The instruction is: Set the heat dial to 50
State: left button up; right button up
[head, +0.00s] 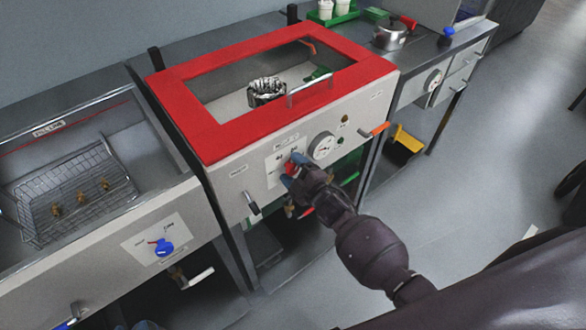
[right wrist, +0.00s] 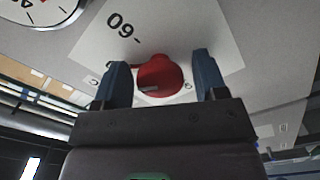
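The red heat dial (right wrist: 162,74) sits on a white label plate (right wrist: 215,30) in the right wrist view. The plate's number 60 shows upside down above the dial; the other marks are partly hidden. In the head view the right gripper (head: 291,170) is at the front panel of the red-topped unit (head: 228,188) and hides most of the dial.
A round gauge (head: 323,146) is just right of the dial, and an orange-handled lever (head: 375,130) sticks out farther right. A black-handled lever (head: 252,204) is at the left. A fryer with a wire basket (head: 75,200) and blue knob (head: 164,247) stands on the left.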

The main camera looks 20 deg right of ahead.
jog(key=shift+s, duration=0.1)
jog(key=v, duration=1)
jog(key=shift+s+d+p, duration=0.15)
jog(key=shift+s+p, duration=0.15)
dwell(0.4)
jog(key=s+d+f+m+g+h, duration=0.1)
jog(key=s+d+m+g+h, duration=0.1)
jog(key=s+m, duration=0.3)
jog(key=s+d+f+m+g+h, duration=0.2)
jog(key=s+m, duration=0.3)
jog(key=s, duration=0.2)
jog(key=s+d+f+m+g+h, duration=0.1)
jog(key=s+d+m+h, duration=0.1)
jog(key=s+m, duration=0.3)
jog(key=shift+s+d+f+g, duration=0.15)
jog(key=shift+s+d+g, duration=0.25)
jog(key=shift+s+d, duration=0.2)
